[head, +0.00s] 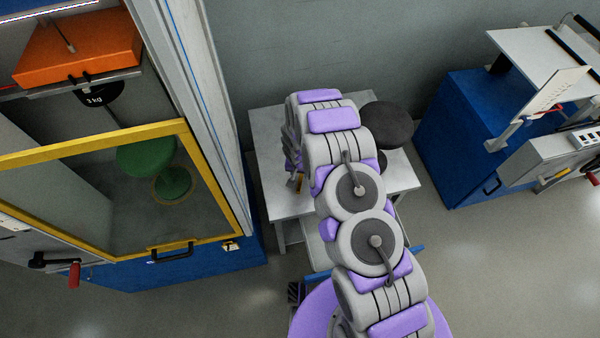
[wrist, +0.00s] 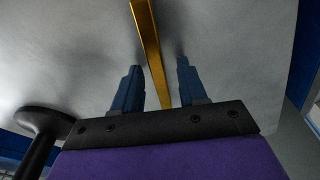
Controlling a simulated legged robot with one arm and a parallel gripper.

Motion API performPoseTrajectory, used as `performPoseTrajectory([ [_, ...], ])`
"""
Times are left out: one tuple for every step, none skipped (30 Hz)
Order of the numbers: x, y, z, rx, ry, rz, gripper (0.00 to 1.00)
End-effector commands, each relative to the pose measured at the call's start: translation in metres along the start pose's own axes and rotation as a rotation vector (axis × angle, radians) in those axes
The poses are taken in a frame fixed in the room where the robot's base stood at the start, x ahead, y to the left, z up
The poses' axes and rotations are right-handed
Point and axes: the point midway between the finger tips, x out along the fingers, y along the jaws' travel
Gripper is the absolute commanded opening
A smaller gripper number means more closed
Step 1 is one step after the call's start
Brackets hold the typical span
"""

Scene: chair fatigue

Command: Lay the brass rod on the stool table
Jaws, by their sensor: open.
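The brass rod (wrist: 148,40) shows in the wrist view as a long gold square bar running from the top edge down between my gripper's fingers. My gripper (wrist: 158,66) is open, with one blue finger on each side of the rod and a gap visible on both sides. The rod appears to lie on the pale stool table (wrist: 230,50); exact contact is hard to tell. In the head view the stool table (head: 273,200) is a light grey table, partly hidden by my arm.
A yellow-framed cabinet door (head: 215,185) is close on the left. A blue machine (head: 455,130) stands at right. Open floor lies at front right.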

Motion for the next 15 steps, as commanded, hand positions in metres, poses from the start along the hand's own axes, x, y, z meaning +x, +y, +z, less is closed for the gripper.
performPoseTrajectory([
  [-0.005, 0.001, -0.001, 0.001, 0.001, -0.002, 0.42],
  [-0.009, 0.002, -0.001, 0.002, 0.001, -0.003, 0.42],
  [-0.013, 0.002, -0.002, 0.002, 0.001, -0.004, 0.42],
  [-0.017, 0.002, -0.002, 0.002, 0.001, -0.004, 0.42],
  [-0.021, 0.003, -0.001, 0.002, 0.001, -0.004, 0.42],
  [-0.027, 0.003, -0.001, 0.002, 0.001, -0.004, 0.42],
  [-0.032, 0.003, -0.001, 0.003, 0.0, -0.003, 0.42],
  [-0.037, 0.003, -0.001, 0.003, 0.0, -0.003, 0.42],
  [-0.045, 0.002, -0.001, 0.003, 0.001, -0.003, 0.42],
  [-0.051, 0.002, -0.001, 0.003, 0.001, -0.002, 0.42],
  [-0.057, 0.001, -0.001, 0.002, 0.002, -0.001, 0.42],
  [-0.064, 0.0, -0.001, 0.001, 0.002, 0.0, 0.42],
  [-0.07, 0.0, -0.001, 0.001, 0.002, 0.0, 0.42],
  [-0.076, 0.0, -0.001, 0.001, 0.002, 0.0, 0.42],
  [-0.084, -0.001, -0.001, 0.001, 0.003, 0.0, 0.42],
])
